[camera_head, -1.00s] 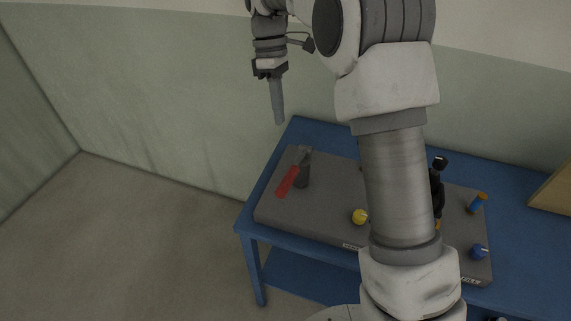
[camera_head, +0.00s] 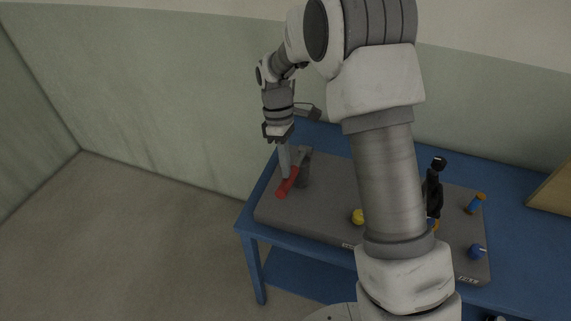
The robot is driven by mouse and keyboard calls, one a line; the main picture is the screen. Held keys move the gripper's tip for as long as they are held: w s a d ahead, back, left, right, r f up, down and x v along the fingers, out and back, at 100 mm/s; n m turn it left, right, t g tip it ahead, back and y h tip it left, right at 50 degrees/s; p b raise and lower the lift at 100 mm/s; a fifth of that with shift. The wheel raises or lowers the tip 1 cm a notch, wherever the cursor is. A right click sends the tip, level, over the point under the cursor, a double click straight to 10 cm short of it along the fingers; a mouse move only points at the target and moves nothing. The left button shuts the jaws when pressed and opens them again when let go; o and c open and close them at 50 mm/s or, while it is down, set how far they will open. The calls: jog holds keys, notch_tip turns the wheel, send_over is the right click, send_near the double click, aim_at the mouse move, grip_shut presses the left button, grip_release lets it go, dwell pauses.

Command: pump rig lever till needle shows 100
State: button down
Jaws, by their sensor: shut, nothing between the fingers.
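The rig is a grey slab (camera_head: 315,214) on a blue table, with a lever that has a red handle (camera_head: 286,186) at its left end. The lever's dark grey post (camera_head: 304,168) stands just right of the handle. My gripper (camera_head: 285,176) is shut and points down, with its fingertips at or just above the upper part of the red handle. I cannot tell whether they touch it. No gauge or needle can be made out; my own arm hides part of the middle of the rig.
The slab also bears a yellow knob (camera_head: 357,216), a blue knob (camera_head: 477,251), a black upright fitting (camera_head: 433,190) and a blue-and-orange cylinder (camera_head: 475,204). A blue table (camera_head: 525,215) carries the rig, with bare top at the right. A green wall stands close behind.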

jog(key=shift+f, duration=0.15)
jog(key=f+t+b, duration=0.1)
jog(key=f+b, duration=0.1)
jog(key=s+f+t+b, duration=0.1)
jog(key=b, duration=0.2)
jog(key=f+t+h+b, duration=0.1)
jog(key=f+b, duration=0.1)
jog(key=b, duration=0.1)
jog(key=shift+s+a+f, duration=0.3)
jog(key=shift+s+a, duration=0.1)
jog(key=f+b, duration=0.2)
jog(key=f+t+b, duration=0.1)
jog(key=shift+s+f, duration=0.15)
jog(key=shift+s, duration=0.1)
jog(key=shift+s+f+h, duration=0.1)
jog(key=shift+f+h, duration=0.05)
jog(key=shift+h, duration=0.15)
jog(key=p, duration=0.3)
send_near(283, 187)
jog(key=f, duration=0.1)
jog(key=w+a+f, duration=0.1)
jog(key=shift+w+a+f, duration=0.1)
jog(key=shift+a+f, duration=0.1)
jog(key=shift+f, duration=0.2)
